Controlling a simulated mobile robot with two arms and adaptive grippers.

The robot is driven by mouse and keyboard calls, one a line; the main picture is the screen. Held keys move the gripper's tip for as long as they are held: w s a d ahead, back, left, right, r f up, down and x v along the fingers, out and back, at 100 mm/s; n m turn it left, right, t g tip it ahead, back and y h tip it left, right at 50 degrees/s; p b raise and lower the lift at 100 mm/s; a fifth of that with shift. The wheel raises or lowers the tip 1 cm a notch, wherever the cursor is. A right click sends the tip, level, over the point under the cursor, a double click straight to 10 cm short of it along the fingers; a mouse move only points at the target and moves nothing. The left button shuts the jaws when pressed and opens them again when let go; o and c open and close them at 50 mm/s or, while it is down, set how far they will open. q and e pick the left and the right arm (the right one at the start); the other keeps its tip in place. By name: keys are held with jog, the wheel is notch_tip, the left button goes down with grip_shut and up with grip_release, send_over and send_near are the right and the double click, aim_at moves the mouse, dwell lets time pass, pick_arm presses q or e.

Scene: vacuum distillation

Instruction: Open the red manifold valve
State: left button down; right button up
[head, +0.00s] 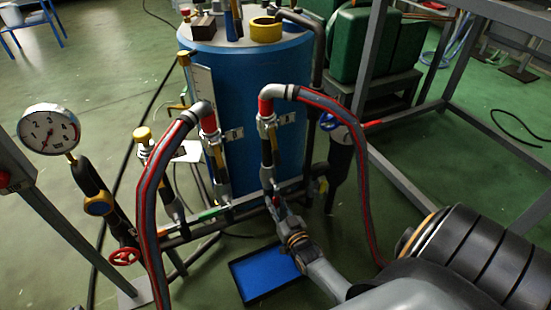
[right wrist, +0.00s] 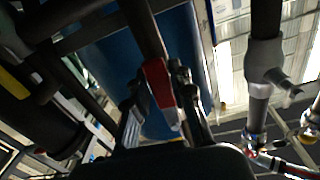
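The red manifold valve shows in the right wrist view as a red lever (right wrist: 160,88) on a dark pipe, in the middle between my right gripper's fingers (right wrist: 162,85). In the head view my right gripper (head: 278,204) reaches up to the valve below the right hose's pipe, and its fingers hide most of the lever. The fingers lie close along both sides of the lever and look shut on it. The manifold pipe (head: 240,204) runs across in front of the blue tank (head: 262,80). My left gripper is not in view.
Two red-striped hoses (head: 147,212) (head: 368,190) arch beside the manifold. A gauge (head: 48,129) and a red handwheel (head: 124,256) stand at the left. A blue tray (head: 265,273) lies on the floor below. A grey frame (head: 400,185) stands at the right.

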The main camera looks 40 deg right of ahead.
jog(key=shift+o, duration=1.3)
jog(key=v, duration=1.2)
